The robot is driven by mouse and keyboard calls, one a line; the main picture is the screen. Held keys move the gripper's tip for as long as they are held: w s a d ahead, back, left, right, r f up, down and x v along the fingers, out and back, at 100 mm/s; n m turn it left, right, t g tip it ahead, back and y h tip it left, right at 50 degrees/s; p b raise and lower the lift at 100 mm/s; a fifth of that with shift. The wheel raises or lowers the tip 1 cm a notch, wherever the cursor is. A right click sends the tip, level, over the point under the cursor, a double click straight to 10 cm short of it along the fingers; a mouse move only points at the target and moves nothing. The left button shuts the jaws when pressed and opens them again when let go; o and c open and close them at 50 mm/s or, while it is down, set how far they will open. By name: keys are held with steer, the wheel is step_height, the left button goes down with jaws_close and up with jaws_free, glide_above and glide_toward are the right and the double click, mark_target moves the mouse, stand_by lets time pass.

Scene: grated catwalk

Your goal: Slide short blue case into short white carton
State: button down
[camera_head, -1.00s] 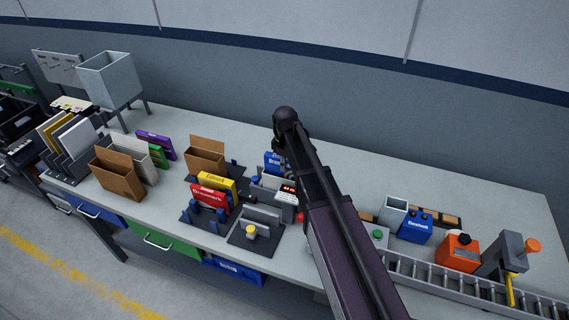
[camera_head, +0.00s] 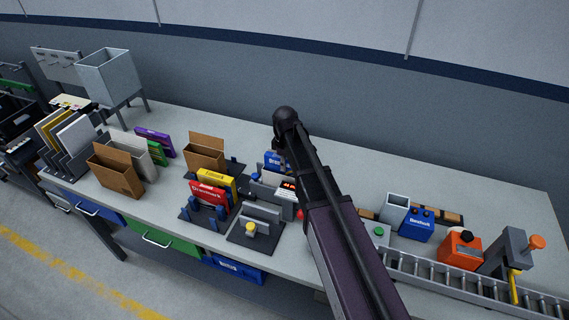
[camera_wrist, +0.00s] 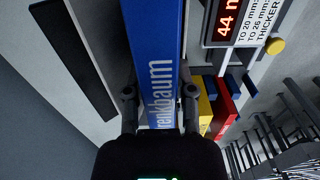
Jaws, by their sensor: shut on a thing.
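The blue case (camera_wrist: 154,50), with white lettering on its narrow side, lies between the two fingers of my gripper (camera_wrist: 158,95) in the wrist view. The fingers are shut on it. In the head view a small part of the blue case (camera_head: 271,160) shows behind the grey gauge, left of my arm; my arm hides the fingers there. I cannot tell whether the case touches what is under it. A white carton (camera_head: 137,150), open at the top, stands at the left of the bench, partly behind a brown carton. It is well apart from my gripper.
Open brown cartons (camera_head: 117,179) (camera_head: 205,159) stand on the bench. Green and purple (camera_head: 155,142) cases lie behind the white carton. A roller conveyor (camera_head: 450,278) runs at right.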

steer(key=shift+c, duration=1.8)
jaws_free()
steer(key=shift+r, duration=0.15)
steer(key=shift+r+p, duration=3.4)
steer(key=shift+p, duration=0.15)
steer(key=s+d+f+m+b, duration=0.1)
steer(key=s+d+m, duration=0.1)
steer(key=s, duration=0.1)
steer(key=s+d+f+m+b, duration=0.2)
steer(key=s+d, duration=0.1)
steer(key=s+d+f+m+b, duration=0.2)
steer(key=s+d, duration=0.1)
steer(key=s+d+f+m+b, duration=0.4)
steer(key=s+d+m, duration=0.2)
steer(key=s, duration=0.3)
steer(key=shift+s+d+m, duration=0.2)
steer(key=shift+s+m, duration=0.15)
steer(key=shift+m, duration=0.45)
